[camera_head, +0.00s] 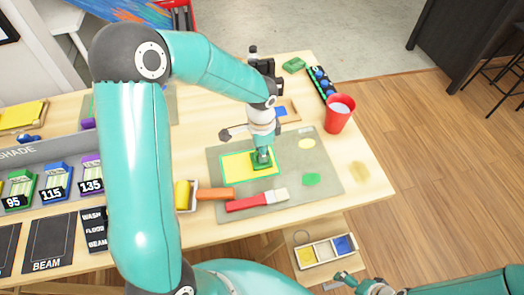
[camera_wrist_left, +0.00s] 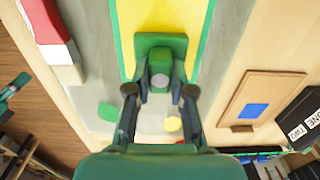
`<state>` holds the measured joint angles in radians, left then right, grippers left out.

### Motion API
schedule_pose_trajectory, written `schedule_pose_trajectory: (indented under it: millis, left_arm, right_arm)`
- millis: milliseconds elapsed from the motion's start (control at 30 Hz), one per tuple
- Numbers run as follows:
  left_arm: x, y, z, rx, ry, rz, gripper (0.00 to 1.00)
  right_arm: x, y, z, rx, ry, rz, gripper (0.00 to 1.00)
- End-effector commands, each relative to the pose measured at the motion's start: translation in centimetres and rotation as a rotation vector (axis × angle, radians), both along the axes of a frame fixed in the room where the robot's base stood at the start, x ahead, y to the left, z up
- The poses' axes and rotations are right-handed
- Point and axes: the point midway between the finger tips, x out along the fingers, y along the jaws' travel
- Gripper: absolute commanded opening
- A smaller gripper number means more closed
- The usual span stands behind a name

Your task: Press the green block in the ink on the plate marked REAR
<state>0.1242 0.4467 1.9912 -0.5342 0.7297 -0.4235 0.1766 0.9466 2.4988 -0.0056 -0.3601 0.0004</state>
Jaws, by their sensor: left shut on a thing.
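The green block (camera_head: 262,163) with a knob is over the right end of a green-edged yellow sheet (camera_head: 236,166) on the grey mat (camera_head: 325,165). My left gripper (camera_head: 262,146) is shut on its knob from above; the left wrist view also shows the block (camera_wrist_left: 150,42). I cannot tell whether the block touches the sheet. A green patch (camera_head: 311,179) and a pale yellow patch (camera_head: 307,143) lie on the mat to the right. I cannot read a REAR mark on any plate. My right gripper (camera_head: 350,282) is small at the bottom edge, its jaws unclear.
A red cup (camera_head: 339,113) stands behind the mat's right end. A wooden board with a blue patch (camera_wrist_left: 256,110) lies beside the mat. The mat's right end is mostly clear.

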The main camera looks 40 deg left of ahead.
Motion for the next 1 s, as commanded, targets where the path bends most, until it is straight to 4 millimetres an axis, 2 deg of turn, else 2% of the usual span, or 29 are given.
schedule_pose_trajectory:
  millis: [167, 1000]
  left_arm:
    - [-0.2, 0.0, 0.4, -0.001, 0.008, -0.001, 0.0]
    - [0.0, -0.1, 6.9, 0.0, 0.003, -0.002, 0.0]
  right_arm:
    - [0.0, 0.0, 0.5, 0.0, 0.0, 0.0, 1.0]
    - [0.0, 0.0, 5.2, 0.0, 0.0, 0.0, 1.0]
